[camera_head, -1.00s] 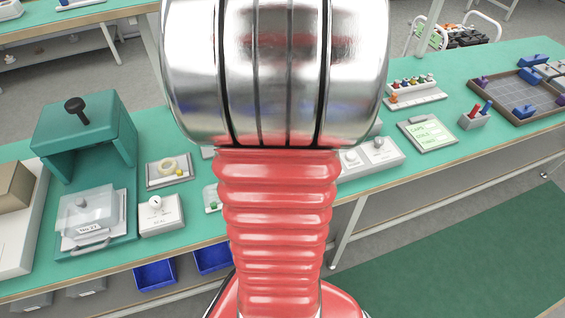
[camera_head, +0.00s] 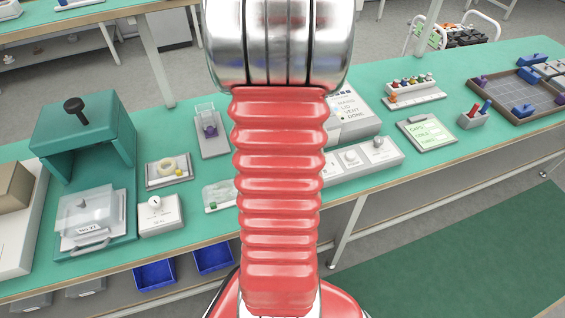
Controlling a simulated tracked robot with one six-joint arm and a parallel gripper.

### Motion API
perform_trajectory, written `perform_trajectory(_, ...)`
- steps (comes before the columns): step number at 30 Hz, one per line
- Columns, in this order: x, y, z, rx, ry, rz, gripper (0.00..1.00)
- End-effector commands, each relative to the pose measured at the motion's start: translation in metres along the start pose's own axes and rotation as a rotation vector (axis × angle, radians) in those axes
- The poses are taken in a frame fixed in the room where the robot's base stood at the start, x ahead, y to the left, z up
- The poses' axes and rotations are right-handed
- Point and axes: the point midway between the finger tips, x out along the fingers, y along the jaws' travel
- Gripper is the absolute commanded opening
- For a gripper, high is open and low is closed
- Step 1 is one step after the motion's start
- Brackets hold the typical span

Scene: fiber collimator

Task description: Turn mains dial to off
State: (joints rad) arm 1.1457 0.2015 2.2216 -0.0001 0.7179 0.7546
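A low pale panel (camera_head: 365,162) with two round dials, a left dial (camera_head: 351,157) and a right dial (camera_head: 378,144), stands near the bench's front edge, right of my arm. Its small labels are unreadable, so I cannot tell which dial is the mains one. Behind it is a pale box (camera_head: 352,112) with a text list that seems to start with "MAINS". My arm's red bellows and chrome joint hide the left part of both. A white box with a single dial (camera_head: 155,203) stands at the left front. My gripper is out of view.
The green bench (camera_head: 310,185) also bears a green press-like housing (camera_head: 85,120), a tape tray (camera_head: 168,171), a grey holder with a purple part (camera_head: 210,130), a green-screened pad (camera_head: 426,132), a peg rack (camera_head: 415,95) and a gridded tray (camera_head: 520,95).

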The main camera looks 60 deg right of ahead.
Motion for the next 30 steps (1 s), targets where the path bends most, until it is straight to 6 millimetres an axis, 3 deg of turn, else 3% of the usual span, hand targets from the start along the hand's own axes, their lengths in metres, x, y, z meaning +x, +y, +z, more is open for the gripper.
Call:
perform_trajectory(6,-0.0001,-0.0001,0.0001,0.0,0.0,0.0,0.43)
perform_trajectory(23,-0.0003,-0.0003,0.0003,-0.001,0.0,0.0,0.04)
perform_trajectory(24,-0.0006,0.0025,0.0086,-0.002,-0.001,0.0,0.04)
perform_trajectory(30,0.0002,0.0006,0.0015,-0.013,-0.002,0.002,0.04)
